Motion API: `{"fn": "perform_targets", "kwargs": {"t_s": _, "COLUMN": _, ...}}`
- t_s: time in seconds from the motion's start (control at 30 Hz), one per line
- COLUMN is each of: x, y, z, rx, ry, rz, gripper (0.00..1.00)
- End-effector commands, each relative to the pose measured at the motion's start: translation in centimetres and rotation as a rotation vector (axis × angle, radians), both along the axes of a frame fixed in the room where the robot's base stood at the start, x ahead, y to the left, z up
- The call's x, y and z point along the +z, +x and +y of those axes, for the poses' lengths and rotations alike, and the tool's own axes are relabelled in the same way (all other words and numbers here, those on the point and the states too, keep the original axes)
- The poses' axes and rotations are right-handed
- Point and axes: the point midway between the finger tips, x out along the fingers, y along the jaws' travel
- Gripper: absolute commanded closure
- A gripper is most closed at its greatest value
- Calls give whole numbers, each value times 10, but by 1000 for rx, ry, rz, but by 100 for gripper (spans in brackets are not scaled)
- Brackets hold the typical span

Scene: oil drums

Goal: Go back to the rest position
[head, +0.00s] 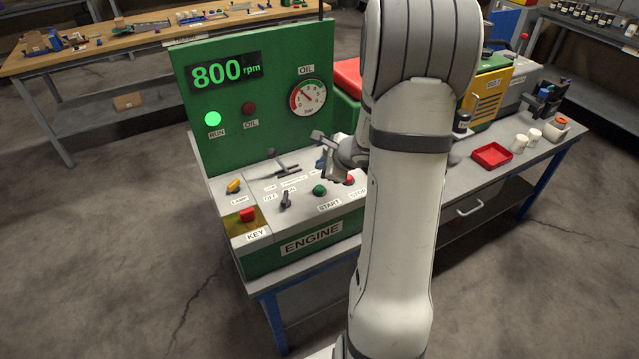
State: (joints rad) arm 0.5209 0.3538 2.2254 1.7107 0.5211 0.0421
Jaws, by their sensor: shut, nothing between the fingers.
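My gripper (322,140) is seen in the head view over the right part of the green engine panel (313,240). Its fingers look shut and hold nothing. It is near the red STOP button (348,179) and the green START button (319,190); I cannot tell whether it touches anything. My white arm stands in front and hides part of the panel and bench. The display (226,72) reads 800 rpm, and the green RUN lamp (213,119) is lit. The OIL lamp (249,108) is dark red.
The oil gauge (308,97) is on the upright board. A red tray (491,156) and white cups (519,142) stand on the bench at right. The floor at left is clear.

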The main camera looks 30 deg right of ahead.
Motion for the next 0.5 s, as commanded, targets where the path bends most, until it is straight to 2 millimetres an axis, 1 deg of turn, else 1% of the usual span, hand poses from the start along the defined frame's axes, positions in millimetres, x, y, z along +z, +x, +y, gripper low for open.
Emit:
{"fn": "perform_targets", "kwargs": {"t_s": 0.37, "x": -1, "y": 0, "z": 0, "rx": 1, "ry": -1, "rz": 0, "gripper": 100}}
{"fn": "perform_targets", "kwargs": {"t_s": 0.47, "x": 6, "y": -1, "z": 9, "rx": 43, "ry": -19, "rz": -7, "gripper": 100}}
{"fn": "perform_targets", "kwargs": {"t_s": 0.5, "x": 13, "y": -2, "z": 17, "rx": 85, "ry": -36, "rz": -15, "gripper": 100}}
